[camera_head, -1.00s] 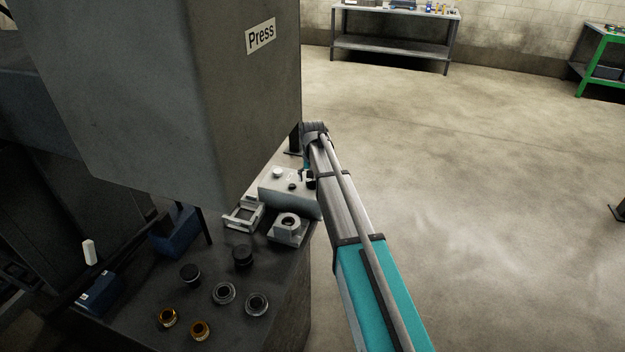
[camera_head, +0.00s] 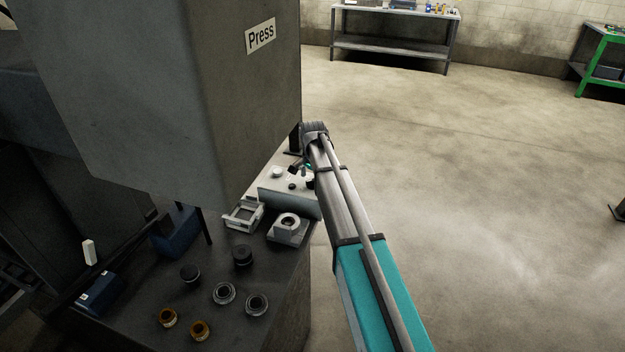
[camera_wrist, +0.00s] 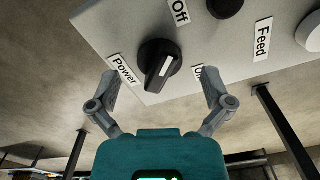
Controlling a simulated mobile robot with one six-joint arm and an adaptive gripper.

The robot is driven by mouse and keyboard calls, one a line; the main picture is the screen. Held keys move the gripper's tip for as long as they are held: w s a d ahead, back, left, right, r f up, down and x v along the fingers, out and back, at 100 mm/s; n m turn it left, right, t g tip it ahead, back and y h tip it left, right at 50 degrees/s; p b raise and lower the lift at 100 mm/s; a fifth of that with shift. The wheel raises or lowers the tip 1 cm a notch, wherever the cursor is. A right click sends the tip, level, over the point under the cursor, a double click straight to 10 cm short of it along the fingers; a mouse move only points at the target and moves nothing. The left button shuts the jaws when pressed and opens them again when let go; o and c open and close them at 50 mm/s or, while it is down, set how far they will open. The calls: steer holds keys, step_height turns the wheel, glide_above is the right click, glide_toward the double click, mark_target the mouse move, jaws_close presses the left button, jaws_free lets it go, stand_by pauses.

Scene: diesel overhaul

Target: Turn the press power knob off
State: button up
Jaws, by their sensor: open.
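The press control box (camera_head: 288,204) is a pale box on the press table, with small knobs on its top. In the wrist view, the black power knob (camera_wrist: 160,65) has a white pointer mark and sits beside the "Power" label (camera_wrist: 124,70). An "Off" label (camera_wrist: 180,12) is above it in the picture and an "On" label (camera_wrist: 199,73), partly hidden by a finger, is to its right. I cannot tell which label the pointer marks. My gripper (camera_wrist: 160,82) is open, with one finger on each side of the knob, and contact is not visible. In the head view my gripper (camera_head: 299,167) is small at the box's far side.
The grey press housing (camera_head: 150,90) overhangs the table at left. A "Feed" label (camera_wrist: 263,38) and other knobs (camera_wrist: 225,7) are near the power knob. Metal fixtures (camera_head: 288,229), rings (camera_head: 256,304) and caps (camera_head: 190,273) lie on the table.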

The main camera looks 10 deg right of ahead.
mark_target(313, 179)
steer(key=m, duration=0.4)
steer(key=shift+m, duration=0.3)
steer(key=shift+r+p, duration=0.35)
steer(key=shift+p, duration=0.05)
step_height(313, 179, up, 13)
steer(key=p, duration=1.3)
steer(key=s+f+n+b, duration=0.4)
steer(key=s, duration=0.6)
steer(key=s+f+n+b, duration=0.4)
steer(key=s+n, duration=0.1)
steer(key=s, duration=0.5)
steer(key=s+f+n+b, duration=0.4)
steer(key=s+n, duration=0.1)
steer(key=s, duration=0.5)
steer(key=shift+s+d+f, duration=0.15)
steer(key=shift+s+d, duration=0.2)
steer(key=shift+d, duration=0.05)
steer(key=shift+s+n, duration=0.15)
steer(key=shift+n, duration=0.15)
